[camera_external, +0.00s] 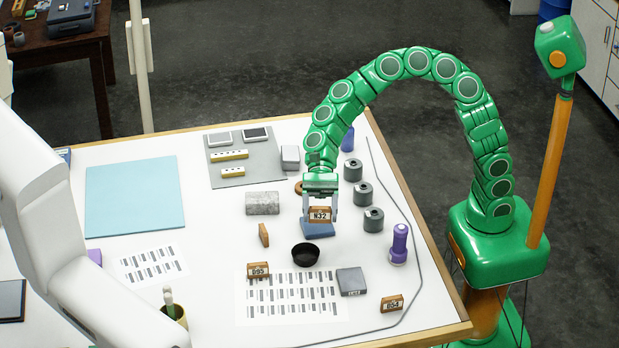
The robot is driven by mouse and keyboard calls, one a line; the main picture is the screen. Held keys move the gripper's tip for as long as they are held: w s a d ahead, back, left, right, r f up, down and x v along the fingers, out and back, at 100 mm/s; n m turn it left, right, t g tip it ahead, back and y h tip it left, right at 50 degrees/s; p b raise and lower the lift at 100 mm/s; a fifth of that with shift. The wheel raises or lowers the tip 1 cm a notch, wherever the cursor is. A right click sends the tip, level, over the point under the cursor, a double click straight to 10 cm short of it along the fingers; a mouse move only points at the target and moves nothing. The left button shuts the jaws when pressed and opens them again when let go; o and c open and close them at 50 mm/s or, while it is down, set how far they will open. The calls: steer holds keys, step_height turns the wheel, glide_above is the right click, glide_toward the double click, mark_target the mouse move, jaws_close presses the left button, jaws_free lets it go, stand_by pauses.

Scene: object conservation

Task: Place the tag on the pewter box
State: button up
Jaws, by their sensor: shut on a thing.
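My gripper (320,208) points down over the right middle of the white table. It is shut on a small wooden tag (320,215) marked with what reads as B32. The tag is upright, just above or touching a flat blue block (318,230); I cannot tell which. Grey box-like things are a small plain grey box (290,157) behind my gripper, a mottled grey block (262,204) to its left and a flat dark grey box (351,280) with a small label, nearer the front. I cannot tell for sure which is the pewter box.
Other wooden tags (258,270) (391,304) (264,235) stand around the front. A black bowl (305,254) is just in front of my gripper. Grey cylinders (373,219) and a purple bottle (399,244) stand to the right. A white arm-like shape (50,220) covers the left.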

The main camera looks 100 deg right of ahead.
steer(key=s+d+r+m+t+h, duration=0.1)
steer(key=d+m+t, duration=0.1)
steer(key=d, duration=0.8)
steer(key=s+d+r+m+t, duration=0.1)
steer(key=s+d, duration=0.1)
steer(key=d, duration=0.8)
steer(key=s+d+r+m+t+h, duration=0.1)
steer(key=s+d+m+t, duration=0.1)
steer(key=s+d, duration=0.5)
steer(key=s+d+r+m+t+h, duration=0.1)
steer(key=s+d+t+h, duration=0.15)
steer(key=d, duration=0.95)
steer(key=g, duration=0.1)
glide_above(290, 152)
steer(key=s, duration=0.1)
steer(key=shift+y, duration=0.35)
steer(key=f, duration=0.8)
steer(key=shift+s+a, duration=0.15)
steer(key=shift+a, duration=0.25)
steer(key=shift+w+d+f, duration=0.25)
steer(key=shift+w+f, duration=0.3)
steer(key=shift+f, duration=1.75)
steer(key=shift+f, duration=0.5)
steer(key=o, duration=1)
steer(key=shift+r, duration=0.1)
